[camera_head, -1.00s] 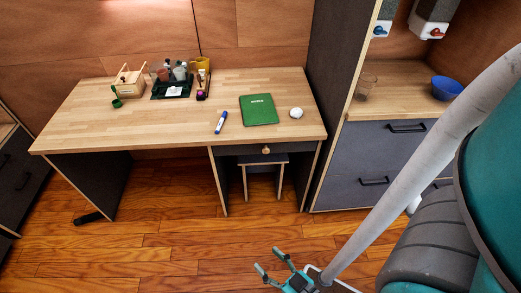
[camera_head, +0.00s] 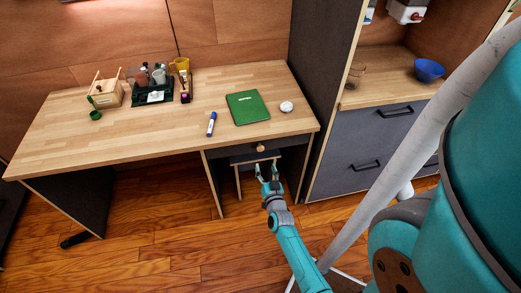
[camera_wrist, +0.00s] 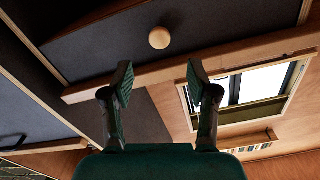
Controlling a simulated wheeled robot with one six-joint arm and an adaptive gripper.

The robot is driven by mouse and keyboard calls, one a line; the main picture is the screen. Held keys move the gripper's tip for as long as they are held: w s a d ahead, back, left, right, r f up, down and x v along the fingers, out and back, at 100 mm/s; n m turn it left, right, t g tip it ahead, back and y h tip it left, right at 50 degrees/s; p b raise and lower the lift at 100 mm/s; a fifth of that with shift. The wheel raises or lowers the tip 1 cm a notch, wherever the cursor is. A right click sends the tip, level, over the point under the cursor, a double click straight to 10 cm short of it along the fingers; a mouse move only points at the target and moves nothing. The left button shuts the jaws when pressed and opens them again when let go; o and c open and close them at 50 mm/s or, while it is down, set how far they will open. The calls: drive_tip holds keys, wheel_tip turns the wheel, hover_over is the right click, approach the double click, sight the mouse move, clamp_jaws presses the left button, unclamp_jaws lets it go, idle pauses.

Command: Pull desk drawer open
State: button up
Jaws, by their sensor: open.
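My gripper (camera_head: 267,168) is open and empty, just below the knob in the head view. In the wrist view my gripper (camera_wrist: 160,85) has its two fingers spread apart.
A green book (camera_head: 248,107), a blue marker (camera_head: 211,124) and a white ball-like object (camera_head: 286,106) lie on the desktop. A grey cabinet (camera_head: 345,150) is close on the right. The wooden floor in front is clear.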

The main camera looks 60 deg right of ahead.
sight(261, 150)
drive_tip(key=x, duration=1)
drive_tip(key=shift+w+d, duration=0.2)
drive_tip(key=shift+d, duration=0.1)
clamp_jaws()
